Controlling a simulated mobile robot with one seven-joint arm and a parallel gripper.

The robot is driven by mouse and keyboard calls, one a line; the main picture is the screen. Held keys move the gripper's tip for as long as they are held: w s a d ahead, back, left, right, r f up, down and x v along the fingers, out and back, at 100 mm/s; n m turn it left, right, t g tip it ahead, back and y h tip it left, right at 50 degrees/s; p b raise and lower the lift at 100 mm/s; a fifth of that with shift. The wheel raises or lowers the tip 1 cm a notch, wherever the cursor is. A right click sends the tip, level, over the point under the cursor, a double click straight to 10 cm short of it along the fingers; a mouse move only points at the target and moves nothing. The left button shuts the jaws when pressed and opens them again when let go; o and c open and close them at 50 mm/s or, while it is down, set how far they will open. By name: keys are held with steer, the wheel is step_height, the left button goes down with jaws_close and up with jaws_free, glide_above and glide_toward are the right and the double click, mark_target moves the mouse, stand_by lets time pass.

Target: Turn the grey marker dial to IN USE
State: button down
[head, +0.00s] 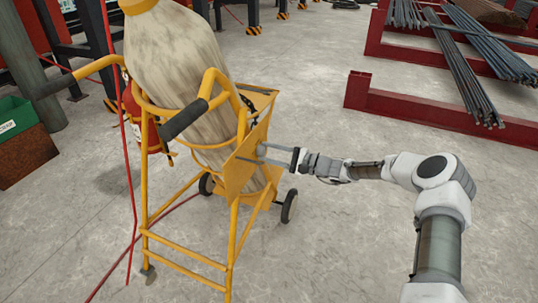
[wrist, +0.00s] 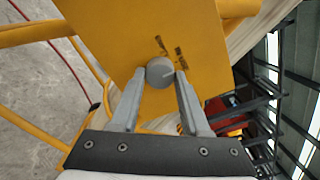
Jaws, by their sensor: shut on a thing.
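The grey marker dial (wrist: 159,71) is a round knob on a yellow plate (wrist: 115,35) in the wrist view. A thin light line on its face points towards the right. Two small dark labels (wrist: 181,56) sit on the plate above and to the right of the dial; I cannot read them. My gripper (wrist: 160,78) is shut on the dial, one finger on each side. In the head view the plate (head: 238,176) is fixed to the right side of a yellow cylinder trolley (head: 190,262), and my gripper (head: 277,156) reaches it from the right.
The trolley carries a large, dirty pale cylinder (head: 180,60) and stands on wheels. A red hose (head: 128,170) runs down its left side to the floor. Red racks with steel bars (head: 465,75) stand at the upper right. A green bin (head: 14,118) is at the left.

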stand_by(0.3)
steer(key=shift+c, duration=2)
jaws_free()
steer(key=shift+d, duration=0.1)
steer(key=p+v, duration=0.4)
steer(key=v, duration=1.3)
steer(key=shift+s, duration=0.1)
